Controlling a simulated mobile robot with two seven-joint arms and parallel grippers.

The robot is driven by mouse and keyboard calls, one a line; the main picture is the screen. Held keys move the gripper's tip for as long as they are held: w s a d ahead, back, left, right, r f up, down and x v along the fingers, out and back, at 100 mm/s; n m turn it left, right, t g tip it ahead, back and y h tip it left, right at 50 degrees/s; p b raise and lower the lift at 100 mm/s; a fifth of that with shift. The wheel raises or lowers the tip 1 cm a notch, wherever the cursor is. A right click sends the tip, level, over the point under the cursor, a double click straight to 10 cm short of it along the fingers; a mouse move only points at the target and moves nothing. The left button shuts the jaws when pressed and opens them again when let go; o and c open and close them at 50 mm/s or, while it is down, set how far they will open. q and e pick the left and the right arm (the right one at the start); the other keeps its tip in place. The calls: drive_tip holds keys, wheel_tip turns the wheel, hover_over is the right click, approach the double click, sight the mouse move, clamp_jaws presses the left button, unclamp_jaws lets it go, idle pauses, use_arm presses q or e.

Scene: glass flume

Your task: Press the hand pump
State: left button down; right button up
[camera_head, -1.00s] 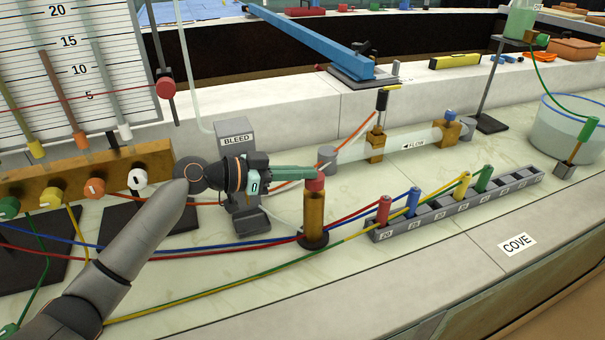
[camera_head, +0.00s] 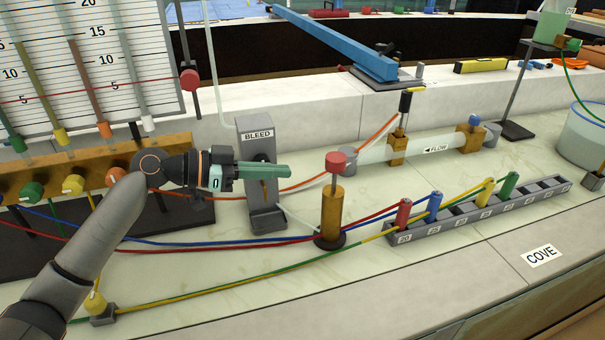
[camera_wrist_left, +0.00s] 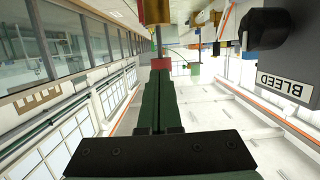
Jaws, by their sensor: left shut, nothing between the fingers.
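The hand pump (camera_head: 333,215) is an upright brass cylinder on a dark round foot, with a red knob (camera_head: 335,162) raised above it on a short rod. My left gripper (camera_head: 287,171) has green fingers, shut and empty. It points right, in front of the grey BLEED block, with its tips apart from the pump and left of the knob. In the left wrist view, the shut fingers (camera_wrist_left: 160,78) point toward the red knob (camera_wrist_left: 162,63), and the brass cylinder (camera_wrist_left: 157,12) is at the top edge. My right gripper is out of view.
The BLEED block (camera_head: 257,136) stands behind the fingers. A grey rack (camera_head: 460,224) with coloured plugs lies right of the pump. Red, blue, yellow and green tubes cross the bench around the pump's foot. A clear FLOW tube (camera_head: 425,150) lies behind.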

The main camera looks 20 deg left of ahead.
use_arm(q)
drive_tip(key=shift+v, duration=1.4)
drive_tip(key=shift+d, duration=0.1)
drive_tip(key=shift+s, duration=0.1)
idle(1.5)
